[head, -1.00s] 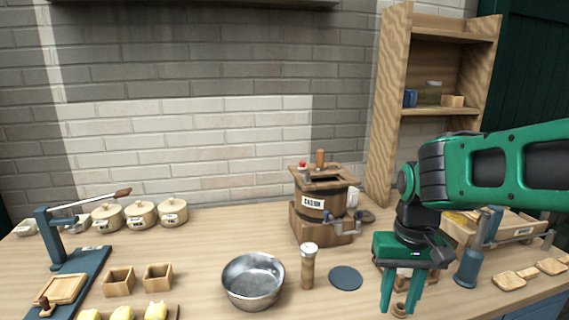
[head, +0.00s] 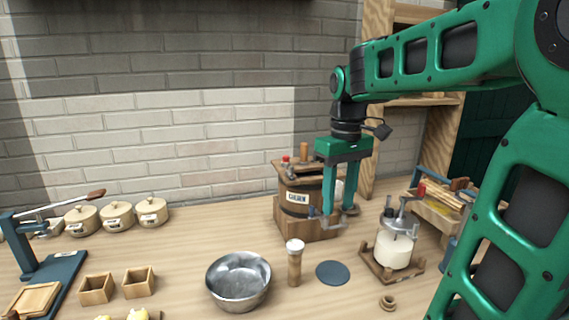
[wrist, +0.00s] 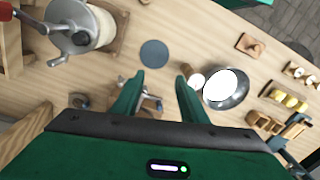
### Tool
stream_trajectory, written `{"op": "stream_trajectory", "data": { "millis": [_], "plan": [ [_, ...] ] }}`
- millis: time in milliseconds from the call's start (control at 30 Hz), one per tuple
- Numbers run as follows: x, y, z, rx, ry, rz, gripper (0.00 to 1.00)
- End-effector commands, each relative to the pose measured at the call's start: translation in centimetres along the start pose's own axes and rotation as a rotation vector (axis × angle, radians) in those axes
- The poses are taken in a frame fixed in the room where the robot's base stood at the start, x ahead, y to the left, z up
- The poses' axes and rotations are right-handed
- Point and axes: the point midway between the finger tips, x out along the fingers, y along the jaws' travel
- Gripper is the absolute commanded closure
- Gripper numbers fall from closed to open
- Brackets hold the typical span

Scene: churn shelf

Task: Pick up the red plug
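The red plug (head: 285,159) is a small red-topped piece on the lid of the wooden churn (head: 290,221), towards its left side in the head view. A taller wooden knob (head: 303,152) stands behind it. My gripper (head: 337,210) points down at the churn's right side, with its fingers in front of the barrel and near the metal spigot. The gripper is to the right of the plug and apart from it. In the wrist view, my gripper (wrist: 157,84) is open with nothing clearly held between its fingers. I cannot make out the plug in the wrist view.
A metal bowl (head: 238,281), a white-topped wooden shaker (head: 294,263) and a dark round mat (head: 332,273) lie in front of the churn. A crank press (head: 394,251) with a red handle stands at right. Lidded pots (head: 116,216) line the back left.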

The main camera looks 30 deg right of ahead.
Motion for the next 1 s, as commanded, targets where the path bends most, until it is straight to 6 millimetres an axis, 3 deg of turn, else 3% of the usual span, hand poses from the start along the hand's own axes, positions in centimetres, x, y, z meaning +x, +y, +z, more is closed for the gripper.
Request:
{"op": "stream_trajectory", "data": {
  "millis": [33,200,500,600,800,1000],
  "plan": [
    [-1.5,-0.1,-2.8,-0.092,-0.003,-0.001,0.61],
    [-6.0,-0.8,-10.4,-0.428,-0.014,-0.008,0.61],
    [-11.7,-0.7,-20.8,-0.991,-0.02,-0.006,0.61],
    [-12.8,0.0,-22.9,-1.134,-0.018,0.002,0.61],
    [-14.0,1.1,-25.0,-1.297,-0.016,0.019,0.61],
    [-12.7,1.4,-25.3,-1.333,-0.02,0.022,0.61]
  ]
}}
